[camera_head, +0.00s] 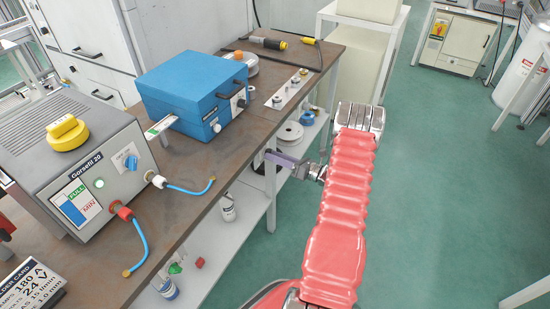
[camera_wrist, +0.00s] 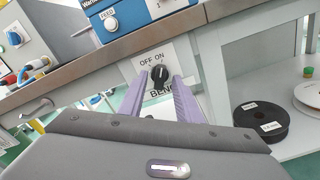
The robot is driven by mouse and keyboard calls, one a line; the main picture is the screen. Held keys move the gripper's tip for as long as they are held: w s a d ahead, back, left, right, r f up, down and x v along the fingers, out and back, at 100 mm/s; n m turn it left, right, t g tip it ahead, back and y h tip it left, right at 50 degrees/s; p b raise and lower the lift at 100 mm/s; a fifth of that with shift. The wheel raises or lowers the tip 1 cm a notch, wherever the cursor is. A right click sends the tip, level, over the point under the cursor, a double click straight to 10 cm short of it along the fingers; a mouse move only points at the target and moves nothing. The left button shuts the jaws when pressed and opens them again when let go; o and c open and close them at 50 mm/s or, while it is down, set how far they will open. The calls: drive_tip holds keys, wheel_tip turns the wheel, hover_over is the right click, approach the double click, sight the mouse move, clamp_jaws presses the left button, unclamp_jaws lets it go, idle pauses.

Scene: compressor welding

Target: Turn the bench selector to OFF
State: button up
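The bench selector (camera_wrist: 160,76) is a black knob on a white plate under the bench edge, marked OFF on the left and ON on the right. Its pointer looks roughly upright, leaning slightly toward ON, but it is too small to be sure. My gripper (camera_wrist: 159,82) has its two purple fingers apart, one on each side of the knob in the picture. I cannot tell whether they touch it. In the head view my gripper (camera_head: 270,156) is at the bench's front edge, and the selector is hidden there.
The brown bench top (camera_head: 190,165) carries a blue box (camera_head: 192,88) and a grey welding unit (camera_head: 75,160) with blue hoses.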

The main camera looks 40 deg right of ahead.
drive_tip(key=shift+c, duration=0.7)
clamp_jaws()
drive_tip(key=shift+a, duration=0.1)
drive_tip(key=shift+n, duration=0.3)
drive_tip(key=n, duration=1.1)
drive_tip(key=shift+n, duration=0.3)
